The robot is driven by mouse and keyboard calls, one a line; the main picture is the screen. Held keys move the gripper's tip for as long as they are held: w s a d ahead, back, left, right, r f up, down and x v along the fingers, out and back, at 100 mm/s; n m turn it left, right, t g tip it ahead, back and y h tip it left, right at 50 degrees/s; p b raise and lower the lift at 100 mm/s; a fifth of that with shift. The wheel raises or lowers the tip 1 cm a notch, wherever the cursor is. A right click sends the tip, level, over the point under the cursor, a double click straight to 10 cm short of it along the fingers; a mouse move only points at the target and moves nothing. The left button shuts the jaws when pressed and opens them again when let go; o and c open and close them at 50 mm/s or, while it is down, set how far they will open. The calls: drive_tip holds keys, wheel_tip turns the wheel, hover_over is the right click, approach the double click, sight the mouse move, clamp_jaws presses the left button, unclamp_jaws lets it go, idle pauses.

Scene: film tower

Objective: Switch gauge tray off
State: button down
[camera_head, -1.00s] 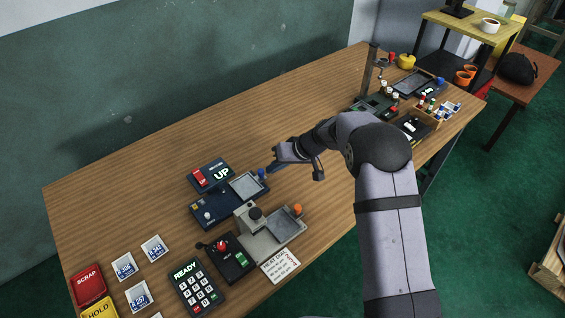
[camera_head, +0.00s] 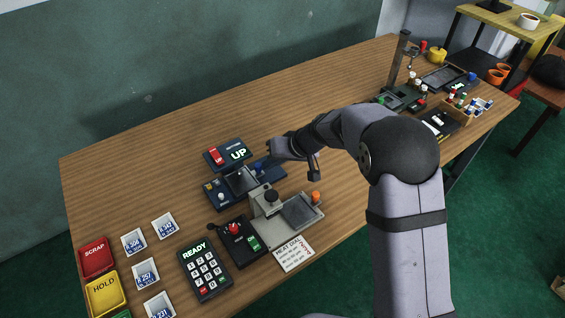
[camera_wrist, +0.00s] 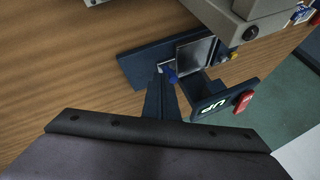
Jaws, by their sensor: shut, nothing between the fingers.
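The tray unit is a dark blue base (camera_head: 214,194) with a grey square plate (camera_head: 240,180) and a small blue knob (camera_head: 258,167) at the plate's right end. I take this as the gauge tray, though no name is readable on it. In the wrist view the plate (camera_wrist: 195,54) and the blue knob (camera_wrist: 171,73) lie just ahead of my fingers. My gripper (camera_head: 266,163) is shut and empty, its tips at the knob; it also shows in the wrist view (camera_wrist: 163,84). I cannot tell whether they touch. A box with a red switch (camera_head: 217,157) and a lit "UP" display (camera_head: 238,154) stands behind the base.
A black box with a red-knobbed lever (camera_head: 234,229) and a keypad reading "READY" (camera_head: 204,271) stand nearer. Bare wood lies left of the UP box.

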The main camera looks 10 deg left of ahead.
drive_tip(key=shift+s+a, duration=0.15)
drive_tip(key=shift+s, duration=0.05)
idle(0.3)
drive_tip(key=shift+w+d+f+b, duration=0.1)
drive_tip(key=shift+w+d+b, duration=0.1)
drive_tip(key=shift+d, duration=0.15)
drive_tip(key=shift+w+d+b, duration=0.1)
drive_tip(key=shift+d+b, duration=0.1)
drive_tip(key=shift+d, duration=0.15)
drive_tip(key=d, duration=0.1)
drive_tip(key=w+d+b, duration=0.1)
drive_tip(key=shift+d, duration=0.35)
drive_tip(key=b+v, duration=0.1)
drive_tip(key=v, duration=0.9)
